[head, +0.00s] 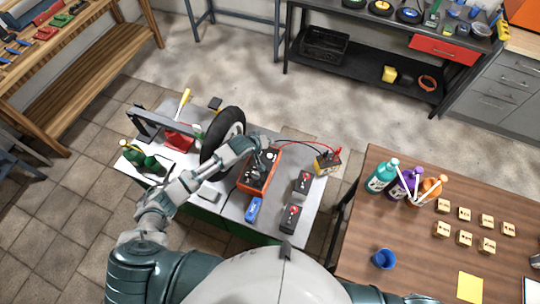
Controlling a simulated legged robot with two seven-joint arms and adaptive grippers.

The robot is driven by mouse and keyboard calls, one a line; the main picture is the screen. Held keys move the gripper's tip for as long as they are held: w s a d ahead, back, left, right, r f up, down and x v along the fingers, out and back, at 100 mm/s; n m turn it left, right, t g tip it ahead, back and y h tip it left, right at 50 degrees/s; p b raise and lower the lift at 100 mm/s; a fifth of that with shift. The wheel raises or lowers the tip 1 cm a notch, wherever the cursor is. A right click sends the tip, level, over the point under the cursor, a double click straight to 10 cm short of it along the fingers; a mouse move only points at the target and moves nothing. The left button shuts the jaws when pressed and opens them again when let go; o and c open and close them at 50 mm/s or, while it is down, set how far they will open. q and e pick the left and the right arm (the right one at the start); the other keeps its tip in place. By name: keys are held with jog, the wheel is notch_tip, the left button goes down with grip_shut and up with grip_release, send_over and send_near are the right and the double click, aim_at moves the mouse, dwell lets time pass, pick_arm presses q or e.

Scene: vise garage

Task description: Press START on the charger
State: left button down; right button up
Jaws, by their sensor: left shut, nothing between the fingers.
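The charger (272,178) is an orange-red box with a dark top panel, standing on the grey workbench (230,212). Red and black leads run from it to a yellow-and-black battery (327,164) on its right. My left gripper (268,148) is shut and empty at the far end of the charger's top, and its fingertips are small in the head view. I cannot tell whether they touch the panel. The START button is too small to make out. My right gripper is not in view.
A black tire (222,140) stands left of the charger, beside my left arm. Two dark batteries (302,184) (290,218) and a blue box (253,209) are near it. A wooden table (420,258) with bottles (381,177) and small blocks (464,213) stands at right.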

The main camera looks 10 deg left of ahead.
pick_arm(q)
jog(key=f+b, duration=0.1)
jog(key=b, duration=0.7)
send_over(269, 156)
jog(key=f, duration=0.6)
jog(key=shift+a+f, duration=0.2)
jog(key=shift+a, duration=0.05)
jog(key=shift+d+f, duration=0.2)
jog(key=shift+f, duration=0.45)
jog(key=shift+a, duration=0.1)
jog(key=shift+f, duration=0.1)
jog(key=shift+f, duration=0.25)
